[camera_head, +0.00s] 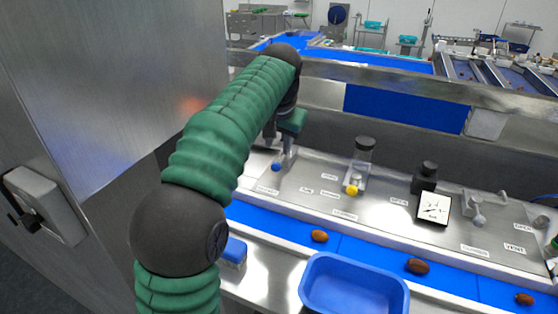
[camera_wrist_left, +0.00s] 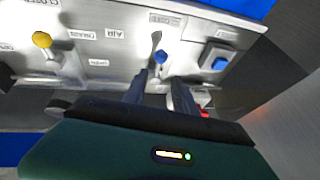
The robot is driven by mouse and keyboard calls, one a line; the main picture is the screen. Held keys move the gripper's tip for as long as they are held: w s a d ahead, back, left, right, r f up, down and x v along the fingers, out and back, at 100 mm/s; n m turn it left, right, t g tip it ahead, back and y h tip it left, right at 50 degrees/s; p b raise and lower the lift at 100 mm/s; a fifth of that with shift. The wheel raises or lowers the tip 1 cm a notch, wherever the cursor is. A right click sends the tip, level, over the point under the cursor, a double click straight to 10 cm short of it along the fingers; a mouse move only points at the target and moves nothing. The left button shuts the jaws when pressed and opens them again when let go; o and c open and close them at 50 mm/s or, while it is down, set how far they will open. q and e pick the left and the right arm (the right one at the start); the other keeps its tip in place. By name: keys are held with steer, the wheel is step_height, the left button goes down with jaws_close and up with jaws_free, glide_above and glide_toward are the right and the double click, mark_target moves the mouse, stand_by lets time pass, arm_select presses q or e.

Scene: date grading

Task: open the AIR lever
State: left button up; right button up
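The AIR lever has a blue knob (camera_head: 276,167) and stands on the left end of the metal panel. In the left wrist view its blue knob (camera_wrist_left: 160,57) and metal arm appear beside the upside-down AIR label (camera_wrist_left: 114,33). My left gripper (camera_head: 285,156) is above and close to the knob. In the left wrist view the two dark fingers of my left gripper (camera_wrist_left: 160,78) are apart, with the knob just past the tips in line with the gap. Contact with the lever cannot be told. My right gripper does not show clearly.
A yellow-knobbed lever (camera_head: 352,189) stands farther right on the panel. Below are a blue belt (camera_head: 380,255) with brown dates and a blue bin (camera_head: 313,265). A steel cabinet wall (camera_head: 130,70) rises at left.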

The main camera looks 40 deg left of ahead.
mark_target(279, 162)
arm_select(q)
steer(key=x, duration=0.8)
steer(key=shift+w+f, duration=0.15)
steer(key=shift+w, duration=0.3)
steer(key=shift+s+a+f, duration=0.15)
steer(key=shift+a+f, duration=0.05)
steer(key=shift+f, duration=0.2)
steer(key=shift+w, duration=0.3)
steer(key=c, duration=0.3)
jaws_close()
steer(key=shift+f, duration=0.1)
steer(key=shift+s+f, duration=0.15)
steer(key=shift+f, duration=0.05)
